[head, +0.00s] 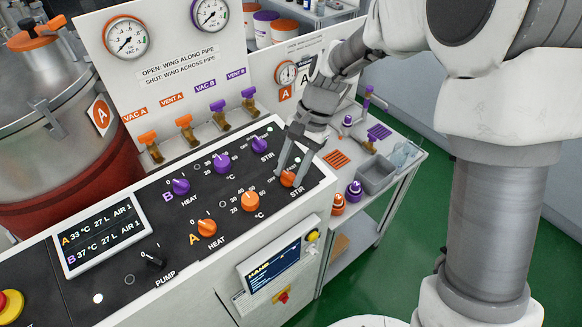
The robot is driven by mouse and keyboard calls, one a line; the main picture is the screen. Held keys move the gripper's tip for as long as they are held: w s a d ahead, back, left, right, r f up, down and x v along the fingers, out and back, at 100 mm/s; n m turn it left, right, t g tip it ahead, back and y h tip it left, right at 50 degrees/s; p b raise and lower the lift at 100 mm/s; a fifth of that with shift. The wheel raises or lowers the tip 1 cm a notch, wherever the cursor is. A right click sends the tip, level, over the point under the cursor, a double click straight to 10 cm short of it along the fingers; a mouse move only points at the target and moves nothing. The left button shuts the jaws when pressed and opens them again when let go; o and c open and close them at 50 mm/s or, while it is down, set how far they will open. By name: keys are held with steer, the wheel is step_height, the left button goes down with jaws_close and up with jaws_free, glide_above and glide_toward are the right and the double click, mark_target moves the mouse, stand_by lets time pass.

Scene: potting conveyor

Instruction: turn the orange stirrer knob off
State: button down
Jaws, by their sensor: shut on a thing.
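The orange stirrer knob (288,179) sits at the right end of the lower, orange row of the black control panel (225,268), partly hidden by my gripper. My gripper (291,174) reaches down from the upper right and is shut on this knob, a finger on either side. I cannot make out which way the knob's pointer faces. The purple stirrer knob (259,144) is just above and left of it, apart from the gripper.
The orange temperature knob (250,201) and orange heat knob (207,228) lie to the left in the same row. Purple valve handles (218,105) and orange valve handles (147,137) stand behind the panel. A grey cart (408,160) with small bottles is at the right.

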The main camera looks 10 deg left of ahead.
steer(key=n+h, duration=0.1)
steer(key=n, duration=0.4)
steer(key=shift+a+h, duration=0.1)
steer(key=shift+h, duration=0.3)
steer(key=shift+p, duration=0.3)
steer(key=shift+c, duration=2.1)
jaws_free()
steer(key=shift+r, duration=0.1)
steer(key=v, duration=1.7)
steer(key=shift+w, duration=0.25)
steer(key=shift+r, duration=0.2)
